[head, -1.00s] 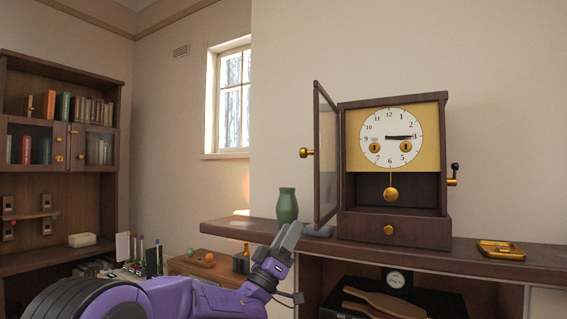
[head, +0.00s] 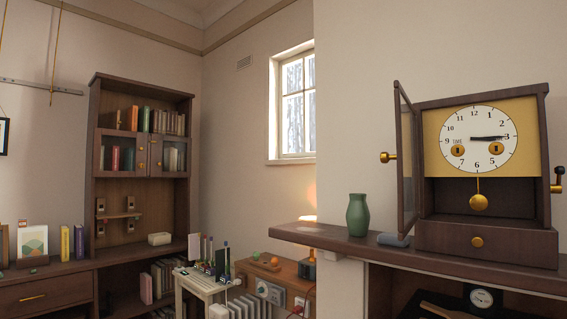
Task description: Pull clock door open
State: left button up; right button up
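The clock (head: 432,194) stands on a dark wooden shelf at the right of the head view, with a yellow face, a round white dial and a gold pendulum. Its glazed door (head: 406,160) stands open, swung out on the left side of the case. The door's gold knob (head: 387,157) points left. The crank on the clock's right side is near the picture's edge. Neither of my grippers is in view.
The shelf (head: 330,238) also bears a green vase (head: 358,214) and a grey object (head: 393,240) near the foot of the door. A bookcase (head: 97,150) and a low desk with small items are further left. The wall left of the clock is clear.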

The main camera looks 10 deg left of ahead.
aim_at(406, 157)
jog(key=u, duration=1.35)
jog(key=i, duration=1.95)
jog(key=z, duration=3.55)
